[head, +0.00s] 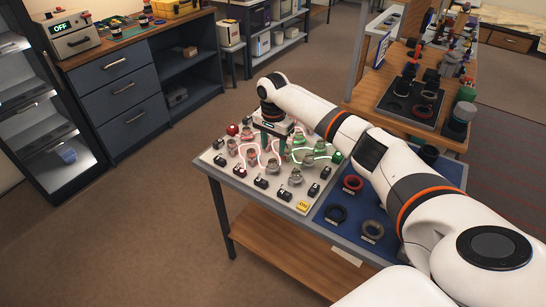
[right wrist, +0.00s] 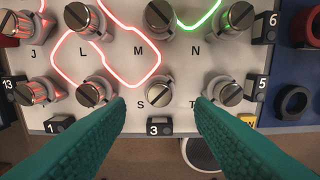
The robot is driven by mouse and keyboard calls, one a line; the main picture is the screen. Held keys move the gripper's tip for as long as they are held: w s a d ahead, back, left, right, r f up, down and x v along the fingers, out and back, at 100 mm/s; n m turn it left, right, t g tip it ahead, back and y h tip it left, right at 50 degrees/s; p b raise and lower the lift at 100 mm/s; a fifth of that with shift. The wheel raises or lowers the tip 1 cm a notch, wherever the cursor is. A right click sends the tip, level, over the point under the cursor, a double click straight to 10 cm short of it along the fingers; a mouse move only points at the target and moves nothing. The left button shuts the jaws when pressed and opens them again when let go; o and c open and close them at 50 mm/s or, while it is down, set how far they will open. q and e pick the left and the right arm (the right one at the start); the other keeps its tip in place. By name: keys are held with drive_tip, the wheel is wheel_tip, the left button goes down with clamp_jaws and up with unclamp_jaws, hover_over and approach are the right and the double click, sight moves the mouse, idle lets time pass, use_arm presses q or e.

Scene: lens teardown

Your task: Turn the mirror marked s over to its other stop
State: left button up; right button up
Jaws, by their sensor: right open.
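The mirror marked S (right wrist: 160,94) is a round metal post with a slotted top, in the middle of the right wrist view near the board's front edge. My right gripper (right wrist: 160,102) is open, with one teal finger on each side of this mirror and a visible gap to both. In the head view my right gripper (head: 272,142) points down over the pale mirror board (head: 222,166). I cannot pick out mirror S in the head view. My left gripper is not in view.
Neighbouring posts stand close, such as the one by T (right wrist: 229,90). A block marked 3 (right wrist: 159,127) is in front of S. Red and green light paths cross the board. A blue mat (head: 345,230) with rings lies to the right.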

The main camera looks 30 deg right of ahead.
sight(273, 161)
wheel_tip(273, 161, down, 6)
drive_tip(key=shift+r, duration=0.1)
drive_tip(key=c, duration=1)
